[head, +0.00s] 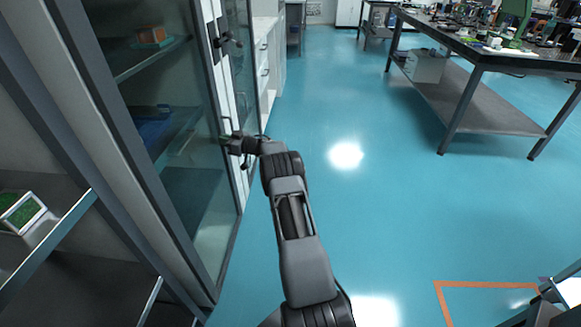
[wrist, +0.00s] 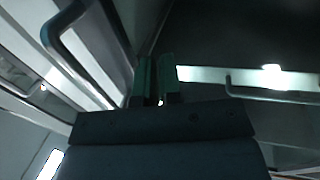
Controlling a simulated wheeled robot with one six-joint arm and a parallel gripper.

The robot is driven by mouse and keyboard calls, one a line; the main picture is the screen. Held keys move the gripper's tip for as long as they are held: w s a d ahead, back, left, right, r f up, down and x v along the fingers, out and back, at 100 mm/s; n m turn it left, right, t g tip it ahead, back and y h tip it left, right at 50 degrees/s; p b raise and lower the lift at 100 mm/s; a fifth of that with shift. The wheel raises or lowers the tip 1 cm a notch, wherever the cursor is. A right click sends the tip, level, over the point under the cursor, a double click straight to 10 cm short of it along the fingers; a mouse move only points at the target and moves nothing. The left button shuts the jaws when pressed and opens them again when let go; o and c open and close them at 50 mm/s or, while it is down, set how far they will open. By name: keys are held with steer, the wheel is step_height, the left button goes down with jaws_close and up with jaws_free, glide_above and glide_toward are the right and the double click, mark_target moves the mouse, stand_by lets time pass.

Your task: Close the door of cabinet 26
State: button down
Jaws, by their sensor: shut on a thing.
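A tall cabinet with glass doors (head: 185,190) in pale and grey frames stands at the left of the head view. I cannot read a number on it. My gripper (head: 229,142) is at the door's pale upright frame, at about mid-height, beside a dark handle. In the wrist view my gripper's two fingers (wrist: 156,78) are close together, shut on a thin part of the door. I cannot tell whether that part is a handle or an edge. A curved handle (wrist: 62,45) shows at the left there, and another bar handle (wrist: 232,88) at the right.
An open dark shelf unit (head: 75,275) with a green-topped box (head: 22,212) is at the lower left. White drawers (head: 264,60) stand beyond the cabinet. A long workbench (head: 490,52) stands at the right. The blue floor (head: 370,215) between is clear, with an orange marking (head: 485,283) at lower right.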

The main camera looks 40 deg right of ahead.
steer(key=shift+w+a+r, duration=0.3)
steer(key=shift+a+r, duration=0.05)
steer(key=shift+a, duration=0.2)
steer(key=shift+d, duration=0.1)
steer(key=s+d+p, duration=0.2)
steer(key=s+d, duration=0.8)
steer(key=shift+s+d+f, duration=0.3)
steer(key=shift+d+f, duration=0.05)
steer(key=shift+f, duration=0.05)
